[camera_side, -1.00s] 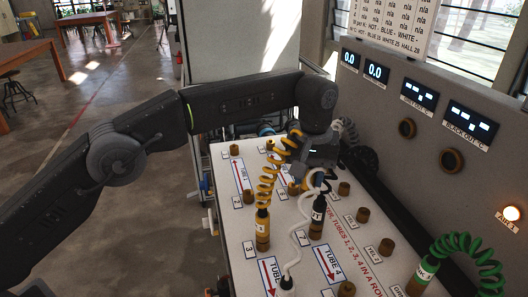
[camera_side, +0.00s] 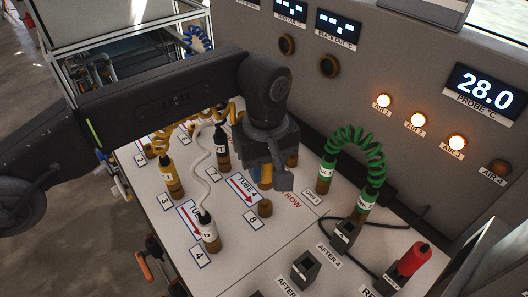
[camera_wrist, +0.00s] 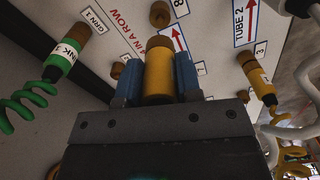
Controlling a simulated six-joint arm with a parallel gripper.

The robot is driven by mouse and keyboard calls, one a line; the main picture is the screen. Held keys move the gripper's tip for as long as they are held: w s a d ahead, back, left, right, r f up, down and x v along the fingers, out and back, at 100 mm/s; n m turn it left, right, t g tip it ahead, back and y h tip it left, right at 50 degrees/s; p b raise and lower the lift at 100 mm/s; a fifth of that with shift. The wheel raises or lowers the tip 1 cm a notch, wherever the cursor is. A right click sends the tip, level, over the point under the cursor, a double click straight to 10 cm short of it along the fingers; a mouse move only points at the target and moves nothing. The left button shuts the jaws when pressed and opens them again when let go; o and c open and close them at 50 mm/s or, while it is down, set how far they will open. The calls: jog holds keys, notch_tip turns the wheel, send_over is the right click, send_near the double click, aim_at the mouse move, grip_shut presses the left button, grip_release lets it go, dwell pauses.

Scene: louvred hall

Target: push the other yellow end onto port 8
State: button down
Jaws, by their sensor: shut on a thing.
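My gripper (camera_side: 266,172) is shut on the loose yellow end (camera_side: 265,184). In the wrist view the yellow end (camera_wrist: 158,75) sits between the two blue fingers (camera_wrist: 158,82). Port 8 (camera_side: 265,208), a short brown stub beside its label, is just below the held end in the side view, with a small gap between them. Port 8 also shows in the wrist view (camera_wrist: 160,14), beyond the yellow end. The first yellow end (camera_side: 172,180) stands on port 3. Its yellow coiled hose (camera_side: 225,108) runs behind the arm, partly hidden.
A white hose (camera_side: 199,170) joins ports 7 and 4, left of my gripper. A green hose (camera_side: 355,140) arches between two ports on the right. A red plug (camera_side: 413,258) and black sockets (camera_side: 305,268) are at the front right. The grey panel (camera_side: 400,60) stands behind.

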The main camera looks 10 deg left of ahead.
aim_at(265, 180)
jog(key=shift+f, duration=1.9)
jog(key=shift+f, duration=1.35)
jog(key=c, duration=0.7)
grip_release()
jog(key=shift+r, duration=2.55)
jog(key=shift+r, duration=0.1)
